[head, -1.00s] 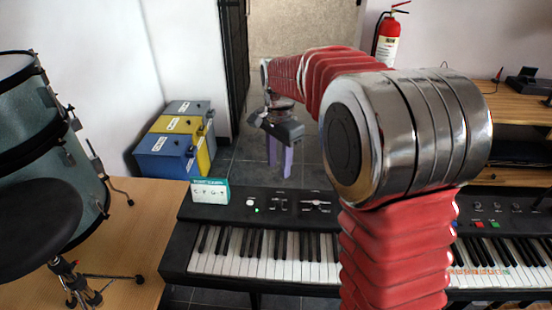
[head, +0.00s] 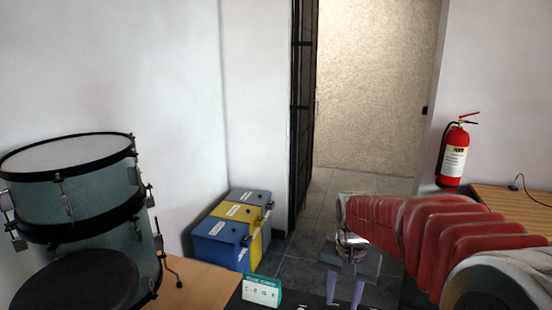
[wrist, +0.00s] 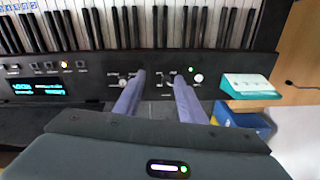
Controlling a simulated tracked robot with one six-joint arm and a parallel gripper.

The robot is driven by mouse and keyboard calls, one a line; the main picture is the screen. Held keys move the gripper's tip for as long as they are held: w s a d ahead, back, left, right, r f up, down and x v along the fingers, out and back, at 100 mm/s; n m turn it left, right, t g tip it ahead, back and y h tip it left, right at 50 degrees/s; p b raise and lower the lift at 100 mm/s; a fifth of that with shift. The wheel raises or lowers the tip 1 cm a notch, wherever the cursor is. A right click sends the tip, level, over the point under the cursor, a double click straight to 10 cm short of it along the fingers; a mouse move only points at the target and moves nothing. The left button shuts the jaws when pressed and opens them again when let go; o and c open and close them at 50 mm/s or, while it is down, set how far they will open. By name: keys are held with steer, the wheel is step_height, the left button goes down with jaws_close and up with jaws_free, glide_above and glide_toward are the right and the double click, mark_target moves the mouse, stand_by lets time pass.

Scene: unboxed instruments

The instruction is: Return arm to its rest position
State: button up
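My arm, with red ribbed sleeves (head: 440,230), reaches in from the right edge of the head view. My gripper (head: 344,297) hangs from its end with the fingers pointing down, near the bottom edge. In the wrist view my gripper (wrist: 159,76) has its two purple fingers apart with nothing between them. Behind them is the black panel of a keyboard (wrist: 230,62), with its keys at the top. The fingers do not visibly hold anything. Most of my elbow is cut off in the head view.
A teal-and-white box (head: 261,291) stands near the keyboard. Blue, yellow and grey bins (head: 220,243) sit by the left wall. Drums (head: 80,190) stand on the left. A fire extinguisher (head: 455,155) hangs at right. The doorway floor is clear.

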steer(key=s+r+n+t, duration=0.2)
steer(key=s+r, duration=0.1)
steer(key=s, duration=0.7)
steer(key=s+r+n+t, duration=0.3)
steer(key=s+r, duration=0.1)
steer(key=s, duration=0.6)
stand_by(0.8)
